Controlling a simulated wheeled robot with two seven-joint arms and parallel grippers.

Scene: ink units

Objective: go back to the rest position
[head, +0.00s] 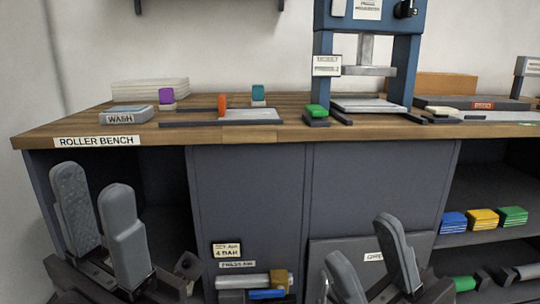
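My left gripper (94,190) is at the lower left, in front of the roller bench (163,137) and below its wooden top. Its two grey fingers point up with a gap between them, open and empty. My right gripper (362,240) is at the lower right of centre, in front of the bench's lower panels. Its two fingers stand apart with nothing between them. Both grippers are clear of the things on the bench top.
On the bench top are a wash tray (127,115), a purple block (166,96), an orange piece (222,105), a teal block (258,93), a green block (317,110) and a blue press (405,65). Coloured stacks (483,219) sit on the right shelf.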

